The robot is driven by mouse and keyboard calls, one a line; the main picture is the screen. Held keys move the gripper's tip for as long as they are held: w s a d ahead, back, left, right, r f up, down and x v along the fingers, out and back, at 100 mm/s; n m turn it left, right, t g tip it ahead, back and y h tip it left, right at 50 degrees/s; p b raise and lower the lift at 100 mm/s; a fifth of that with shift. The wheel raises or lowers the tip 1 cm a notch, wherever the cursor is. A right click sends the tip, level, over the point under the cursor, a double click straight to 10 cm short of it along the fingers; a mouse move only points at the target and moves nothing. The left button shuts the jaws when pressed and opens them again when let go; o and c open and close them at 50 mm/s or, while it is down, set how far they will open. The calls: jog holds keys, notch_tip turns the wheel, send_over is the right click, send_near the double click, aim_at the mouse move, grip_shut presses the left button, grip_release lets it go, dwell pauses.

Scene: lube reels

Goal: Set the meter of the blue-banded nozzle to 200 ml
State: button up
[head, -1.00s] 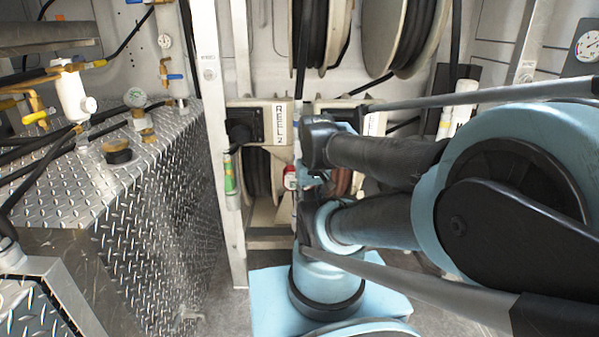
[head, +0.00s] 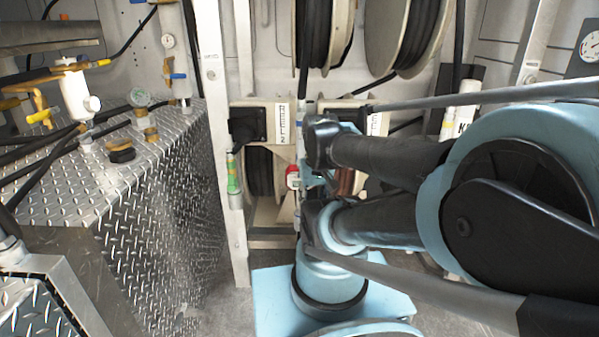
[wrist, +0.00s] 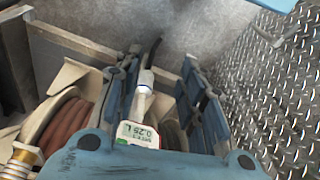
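In the wrist view my gripper (wrist: 163,66) has its two blue fingers apart. A white nozzle (wrist: 142,98) with a dark tip shows between them, nearer the left finger; I cannot tell its depth or whether it touches. Its meter (wrist: 139,135), with a red-edged display, shows upside down at the palm edge and seems to read 0.25 L. In the head view my arm hides most of my gripper. A red and white part (head: 292,177) shows just left of it. A green-banded nozzle (head: 233,175) hangs at the left post.
A hose reel labelled REEL 2 (head: 284,125) stands behind, with larger reels (head: 400,35) above. A diamond-plate tank (head: 165,190) with valves fills the left. A reddish-brown hose reel (wrist: 62,125) lies left of my fingers in the wrist view. Some bare floor shows between.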

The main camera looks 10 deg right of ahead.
grip_shut()
dwell(1.4)
